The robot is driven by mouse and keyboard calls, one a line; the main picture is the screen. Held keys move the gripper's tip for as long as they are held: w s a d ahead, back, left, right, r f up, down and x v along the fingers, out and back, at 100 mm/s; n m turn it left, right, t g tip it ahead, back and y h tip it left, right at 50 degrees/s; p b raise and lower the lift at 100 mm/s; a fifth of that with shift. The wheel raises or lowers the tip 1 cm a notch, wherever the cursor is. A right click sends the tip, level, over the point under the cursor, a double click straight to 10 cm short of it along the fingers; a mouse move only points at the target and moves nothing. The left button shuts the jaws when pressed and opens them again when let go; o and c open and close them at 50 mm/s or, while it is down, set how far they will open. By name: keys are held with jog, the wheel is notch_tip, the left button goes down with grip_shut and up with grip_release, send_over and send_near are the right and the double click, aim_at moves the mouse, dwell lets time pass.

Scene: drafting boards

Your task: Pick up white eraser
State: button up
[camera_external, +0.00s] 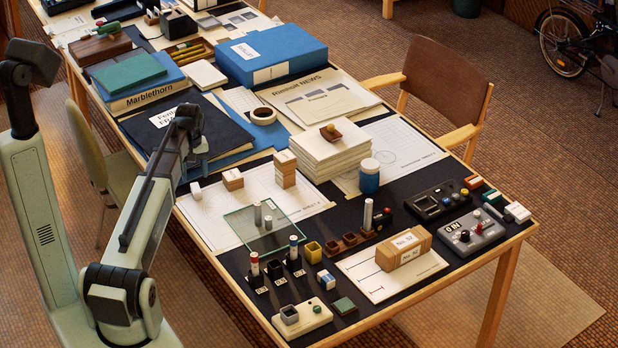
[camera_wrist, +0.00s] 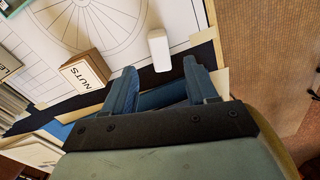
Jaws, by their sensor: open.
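The white eraser (camera_external: 196,190) is a small white block near the left edge of a drawing sheet in the external view. In the wrist view, the white eraser (camera_wrist: 158,50) lies on the sheet's edge, just beyond the fingertips and between their lines. My gripper (camera_wrist: 159,70) is open, with nothing between its blue fingers. In the external view my gripper (camera_external: 195,158) hangs above the table near the eraser, its fingertips hard to make out. The eraser looks apart from both fingers.
A wooden block marked NUTS (camera_wrist: 86,72) lies left of the eraser; it also shows in the external view (camera_external: 232,180). A dark blue binder (camera_external: 180,128) lies behind. The table edge is close beside the eraser.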

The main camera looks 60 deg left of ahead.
aim_at(196, 188)
jog(key=shift+s+d+f, duration=0.1)
jog(key=shift+d+f, duration=0.05)
jog(key=shift+f, duration=1.15)
jog(key=shift+d+f, duration=0.1)
jog(key=shift+f, duration=1.15)
jog(key=shift+c, duration=0.2)
grip_shut()
